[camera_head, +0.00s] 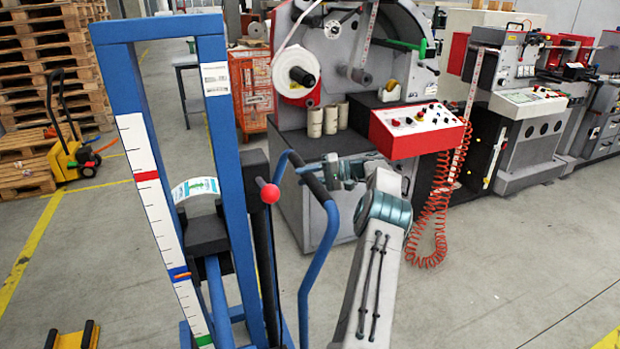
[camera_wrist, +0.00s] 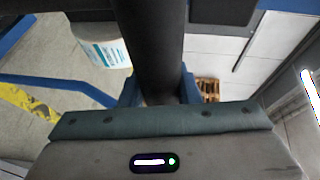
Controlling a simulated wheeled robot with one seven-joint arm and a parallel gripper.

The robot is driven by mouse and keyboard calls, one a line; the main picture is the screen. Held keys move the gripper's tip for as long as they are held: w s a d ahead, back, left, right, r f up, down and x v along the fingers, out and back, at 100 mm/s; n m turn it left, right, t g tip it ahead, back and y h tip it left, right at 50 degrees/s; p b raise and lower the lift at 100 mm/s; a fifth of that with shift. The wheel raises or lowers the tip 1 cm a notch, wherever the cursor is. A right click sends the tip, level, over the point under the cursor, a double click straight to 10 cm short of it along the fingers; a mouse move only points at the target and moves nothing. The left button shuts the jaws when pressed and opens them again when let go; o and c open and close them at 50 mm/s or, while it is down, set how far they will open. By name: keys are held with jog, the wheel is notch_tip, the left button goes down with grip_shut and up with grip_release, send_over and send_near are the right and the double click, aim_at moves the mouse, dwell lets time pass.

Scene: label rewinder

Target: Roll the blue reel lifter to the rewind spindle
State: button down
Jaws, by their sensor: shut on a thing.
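The blue reel lifter (camera_head: 215,130) stands upright at the left front, with a tall blue frame and a white scale strip (camera_head: 150,190). A reel with a printed label (camera_head: 196,188) sits on its carriage; it also shows in the wrist view (camera_wrist: 105,52). My gripper (camera_head: 328,172) is shut on the lifter's black handle grip (camera_head: 311,180), which runs between the fingers in the wrist view (camera_wrist: 150,45). The rewinder (camera_head: 300,150) stands behind, apart from the lifter. It has a black spindle hub (camera_head: 303,77) in a white roll and a grey spindle (camera_head: 361,77); I cannot tell which is the rewind spindle.
A red control box (camera_head: 415,128) with a coiled red hose (camera_head: 440,215) juts from the rewinder. An orange cabinet (camera_head: 250,90) stands behind the lifter. A yellow pallet truck (camera_head: 65,160) and stacked pallets (camera_head: 40,60) are at left. Floor at the right front is clear.

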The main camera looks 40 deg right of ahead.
jog(key=shift+d+f, duration=0.1)
jog(key=shift+f, duration=0.25)
jog(key=shift+s+d, duration=0.3)
jog(key=shift+d, duration=0.3)
jog(key=c, duration=1.1)
grip_release()
jog(key=shift+s+d+f, duration=0.1)
jog(key=shift+d, duration=0.2)
jog(key=shift+w+a+r, duration=0.2)
jog(key=shift+w+a, duration=0.05)
jog(key=shift+a, duration=0.15)
jog(key=p+v, duration=0.1)
jog(key=v, duration=0.6)
jog(key=shift+s+d, duration=0.25)
